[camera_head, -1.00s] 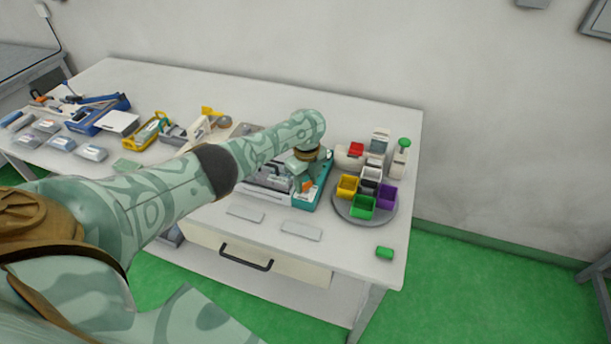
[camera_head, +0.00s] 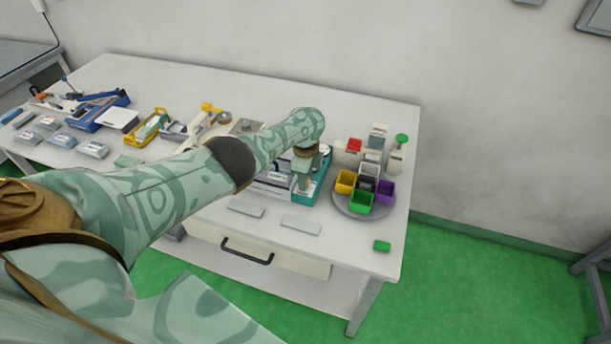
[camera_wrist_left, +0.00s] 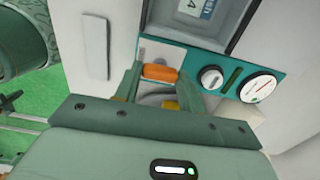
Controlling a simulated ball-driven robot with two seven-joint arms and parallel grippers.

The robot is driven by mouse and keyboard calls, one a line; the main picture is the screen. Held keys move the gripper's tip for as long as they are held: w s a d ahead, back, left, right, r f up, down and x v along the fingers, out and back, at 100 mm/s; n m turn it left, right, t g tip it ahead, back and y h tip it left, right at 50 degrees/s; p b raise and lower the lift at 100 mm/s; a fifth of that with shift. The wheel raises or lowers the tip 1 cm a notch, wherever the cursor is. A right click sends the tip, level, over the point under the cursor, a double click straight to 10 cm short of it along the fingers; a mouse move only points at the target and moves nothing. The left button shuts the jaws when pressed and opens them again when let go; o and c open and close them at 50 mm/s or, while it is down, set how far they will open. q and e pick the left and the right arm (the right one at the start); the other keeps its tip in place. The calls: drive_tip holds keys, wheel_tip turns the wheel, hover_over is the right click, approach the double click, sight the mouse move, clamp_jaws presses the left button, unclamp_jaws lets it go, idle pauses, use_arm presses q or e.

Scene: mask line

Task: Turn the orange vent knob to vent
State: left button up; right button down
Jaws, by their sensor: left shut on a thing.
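The orange vent knob (camera_wrist_left: 160,73) shows in the left wrist view between the fingers of my left gripper (camera_wrist_left: 157,80), on the teal front panel (camera_wrist_left: 208,68) of a machine. The fingers are shut on the knob. Its lower part and mounting are partly hidden by the gripper body. In the head view my left gripper (camera_head: 302,186) points down at the teal-edged machine (camera_head: 322,176), and the knob is hidden there. My right gripper is not in view.
A grey turntable (camera_head: 344,207) with several coloured bins stands right of the machine. Two flat grey plates (camera_head: 300,225) lie in front. A round white gauge (camera_wrist_left: 258,87) and a small dial (camera_wrist_left: 210,77) sit beside the knob.

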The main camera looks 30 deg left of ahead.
use_arm(q)
drive_tip(key=o, duration=1)
wheel_tip(320, 180, up, 16)
drive_tip(key=p, duration=1)
drive_tip(key=shift+r, duration=0.15)
